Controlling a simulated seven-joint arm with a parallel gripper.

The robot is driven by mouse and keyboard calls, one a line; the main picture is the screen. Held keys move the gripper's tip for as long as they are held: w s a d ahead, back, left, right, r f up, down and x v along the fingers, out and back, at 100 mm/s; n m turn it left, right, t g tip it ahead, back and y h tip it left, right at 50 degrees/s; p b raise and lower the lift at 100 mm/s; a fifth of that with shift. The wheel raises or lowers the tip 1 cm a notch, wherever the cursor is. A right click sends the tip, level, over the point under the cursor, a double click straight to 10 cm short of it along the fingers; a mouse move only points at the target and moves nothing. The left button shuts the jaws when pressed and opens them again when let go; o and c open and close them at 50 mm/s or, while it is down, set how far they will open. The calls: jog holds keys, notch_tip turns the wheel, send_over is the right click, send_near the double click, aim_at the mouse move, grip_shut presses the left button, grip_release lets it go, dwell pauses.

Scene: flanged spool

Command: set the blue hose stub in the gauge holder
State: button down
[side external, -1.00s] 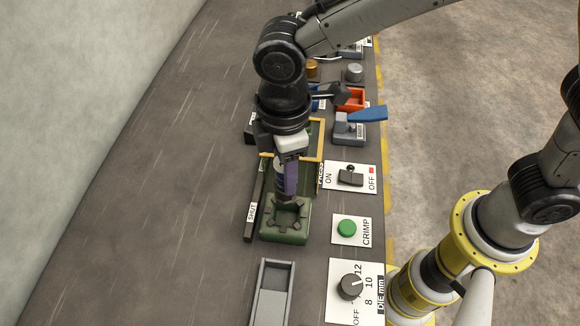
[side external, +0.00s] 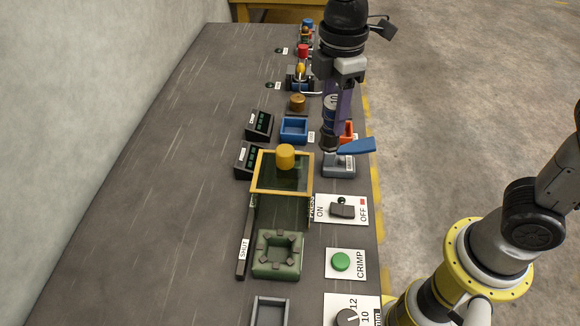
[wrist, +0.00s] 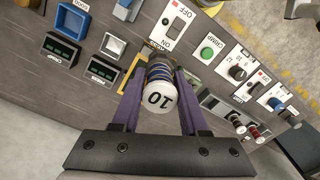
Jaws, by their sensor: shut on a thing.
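My gripper (side external: 336,108) has purple fingers and is shut on the hose stub, which has a dark lower end (side external: 328,142) in the side view. In the wrist view the stub (wrist: 158,74) shows dark blue and yellow bands and a white end marked 10, between the fingers (wrist: 160,104). A grey block with a blue lever (side external: 352,147), which looks like the gauge holder, stands on the bench; its label is too small to read. The stub's lower end overlaps the block's left rear in the side view; I cannot tell whether they touch.
A green crimp fixture (side external: 278,262) stands empty nearer the camera. Behind it are a yellow-framed guard (side external: 262,190) and a yellow cylinder (side external: 285,157). A blue tray (side external: 295,141) and a brass cylinder (side external: 298,103) lie farther back. An ON/OFF switch (side external: 341,208) and green button (side external: 341,261) line the right.

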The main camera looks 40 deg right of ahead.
jog(key=d+f, duration=0.5)
jog(key=shift+w+a+f, duration=0.6)
jog(key=shift+w+f, duration=1.6)
jog(key=shift+w, duration=0.05)
jog(key=shift+w+a+f, duration=0.6)
jog(key=shift+w+f, duration=1.55)
jog(key=shift+w, duration=0.05)
jog(key=shift+w+a+f, duration=0.6)
jog(key=shift+w+f, duration=1.6)
jog(key=shift+w, duration=0.05)
jog(key=shift+f, duration=0.35)
jog(key=shift+c, duration=2.1)
grip_release()
